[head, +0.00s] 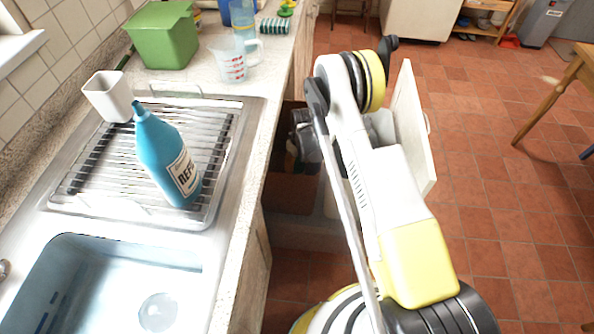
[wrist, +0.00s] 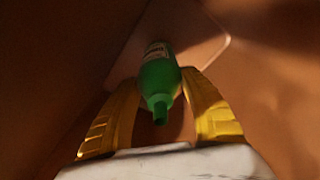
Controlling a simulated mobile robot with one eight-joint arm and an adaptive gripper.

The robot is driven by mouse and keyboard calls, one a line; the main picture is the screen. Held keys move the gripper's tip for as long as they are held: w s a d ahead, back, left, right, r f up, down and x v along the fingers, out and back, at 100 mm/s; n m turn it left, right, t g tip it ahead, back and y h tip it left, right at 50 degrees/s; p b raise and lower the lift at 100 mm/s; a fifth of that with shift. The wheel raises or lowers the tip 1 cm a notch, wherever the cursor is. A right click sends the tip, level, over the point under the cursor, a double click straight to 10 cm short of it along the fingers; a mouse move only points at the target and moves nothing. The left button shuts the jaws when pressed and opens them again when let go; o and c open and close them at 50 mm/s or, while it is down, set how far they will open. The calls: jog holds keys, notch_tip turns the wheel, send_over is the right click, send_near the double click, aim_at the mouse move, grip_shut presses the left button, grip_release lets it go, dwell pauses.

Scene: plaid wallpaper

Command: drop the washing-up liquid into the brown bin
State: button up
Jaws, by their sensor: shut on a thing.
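In the wrist view my gripper (wrist: 158,82) has its two yellow fingers on either side of a green bottle (wrist: 160,76), shut on it. The bottle has a pale label, and its narrow green cap points toward the camera; I take it to be the washing-up liquid. Brown surfaces surround it, with a paler rounded panel (wrist: 205,45) behind. In the head view my arm reaches down by the open cupboard, and the gripper and green bottle are hidden. A brown box-like thing (head: 291,192), perhaps the brown bin, shows partly inside the cupboard.
A blue bottle (head: 165,155) leans on the drainer rack (head: 100,172) beside the sink (head: 100,285). A white cup (head: 108,96), green container (head: 163,36) and measuring jug (head: 230,62) stand along the counter. The open cupboard door (head: 410,125) is beside my arm.

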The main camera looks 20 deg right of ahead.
aim_at(297, 170)
jog(key=shift+f, duration=1.1)
jog(key=shift+f, duration=0.6)
jog(key=o, duration=1)
jog(key=r+p, duration=0.1)
jog(key=r, duration=0.3)
jog(key=s+r+p, duration=0.1)
jog(key=r, duration=0.3)
jog(key=r+p, duration=0.2)
jog(key=r, duration=0.3)
jog(key=shift+s+d+r, duration=0.1)
jog(key=shift+s+d, duration=0.05)
jog(key=shift+d, duration=0.15)
